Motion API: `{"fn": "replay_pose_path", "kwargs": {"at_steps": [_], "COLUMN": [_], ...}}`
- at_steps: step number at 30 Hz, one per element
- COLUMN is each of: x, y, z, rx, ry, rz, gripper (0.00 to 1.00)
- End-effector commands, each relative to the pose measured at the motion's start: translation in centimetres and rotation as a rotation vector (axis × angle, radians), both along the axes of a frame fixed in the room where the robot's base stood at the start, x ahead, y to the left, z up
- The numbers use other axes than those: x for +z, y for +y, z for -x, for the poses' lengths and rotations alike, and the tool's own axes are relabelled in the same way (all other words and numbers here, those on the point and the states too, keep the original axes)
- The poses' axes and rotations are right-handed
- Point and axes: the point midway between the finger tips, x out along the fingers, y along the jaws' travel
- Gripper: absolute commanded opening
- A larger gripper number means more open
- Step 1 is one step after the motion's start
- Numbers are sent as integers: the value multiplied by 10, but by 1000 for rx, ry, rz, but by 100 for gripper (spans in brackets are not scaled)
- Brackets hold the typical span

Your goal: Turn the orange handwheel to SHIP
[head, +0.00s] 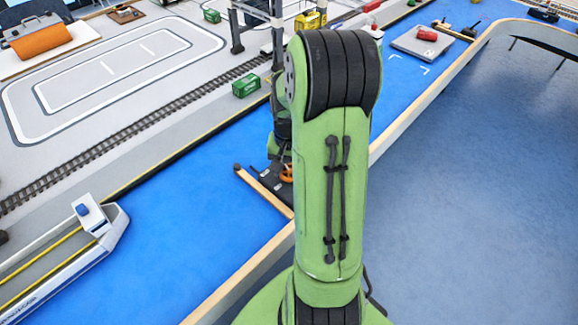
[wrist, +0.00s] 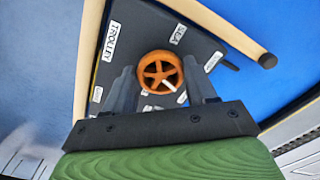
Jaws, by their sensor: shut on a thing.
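The orange handwheel (wrist: 161,66) sits on a dark panel (wrist: 140,32) in the wrist view. A white mark on the wheel points to the lower right, toward a small label I cannot read. My gripper (wrist: 159,70) is shut on the handwheel, one finger on each side of it. A TROLLEY label (wrist: 111,41) is at the panel's left; other labels around the wheel are too small or turned to read surely. In the head view the handwheel (head: 287,172) shows only in part beside my green arm, which hides most of the gripper.
A wooden rail (head: 262,190) runs beside the panel, and a wooden edge (head: 232,276) borders the blue strip. A toy ship (head: 62,258) lies at the lower left. A green container (head: 245,86) and crane legs (head: 236,32) stand beyond. The blue strip left of the panel is clear.

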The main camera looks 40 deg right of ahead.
Motion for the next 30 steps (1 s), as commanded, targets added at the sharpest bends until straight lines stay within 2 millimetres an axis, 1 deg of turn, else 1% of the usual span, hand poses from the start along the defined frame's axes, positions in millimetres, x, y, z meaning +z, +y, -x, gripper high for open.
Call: {"fn": "replay_pose_path", "kwargs": {"at_steps": [18,24,30], "x": [1,1,1], "y": [-2,-3,-3], "z": [1,1,1], "rx": [562,704,798], "ry": [-1,-1,-2], "rz": [1,2,2], "gripper": [26,26,26]}}
